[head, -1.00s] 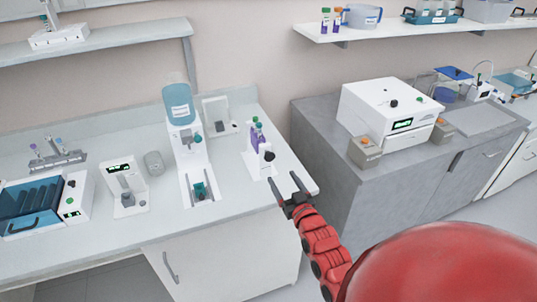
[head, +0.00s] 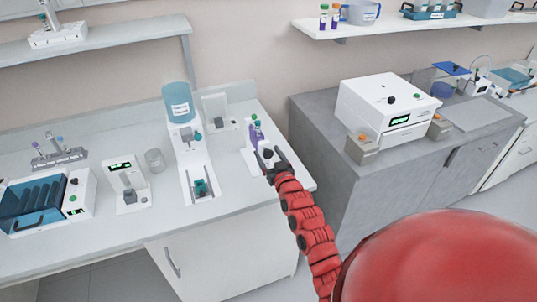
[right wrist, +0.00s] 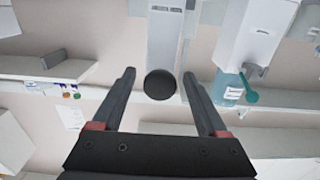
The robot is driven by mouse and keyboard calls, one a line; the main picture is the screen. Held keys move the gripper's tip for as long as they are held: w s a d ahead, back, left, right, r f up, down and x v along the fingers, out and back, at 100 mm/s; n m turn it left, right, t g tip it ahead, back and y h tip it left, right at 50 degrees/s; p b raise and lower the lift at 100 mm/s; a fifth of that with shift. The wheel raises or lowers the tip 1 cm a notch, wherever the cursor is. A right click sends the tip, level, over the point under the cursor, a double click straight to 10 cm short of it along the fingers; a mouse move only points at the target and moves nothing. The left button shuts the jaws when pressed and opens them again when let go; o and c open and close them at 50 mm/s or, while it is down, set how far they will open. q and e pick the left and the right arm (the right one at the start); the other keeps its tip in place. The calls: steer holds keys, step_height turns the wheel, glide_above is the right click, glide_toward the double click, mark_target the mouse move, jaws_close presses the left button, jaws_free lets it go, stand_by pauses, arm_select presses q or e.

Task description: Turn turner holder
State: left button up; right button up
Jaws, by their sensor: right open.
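The turner holder is a white stand with a black round knob at its front, on the right part of the left counter. In the head view its white body (head: 249,155) holds tubes with purple and green parts (head: 257,132). My right gripper (head: 267,156) is at the knob, which it partly hides. In the right wrist view the black knob (right wrist: 160,84) lies between the open fingers of my right gripper (right wrist: 159,84), with a gap on both sides. My left gripper is not in view.
A white dispenser with a blue bottle (head: 178,101) stands left of the holder. A white machine (head: 388,108) stands on the grey counter at right. A shelf (head: 385,27) hangs above.

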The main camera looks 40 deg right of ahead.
jaws_close()
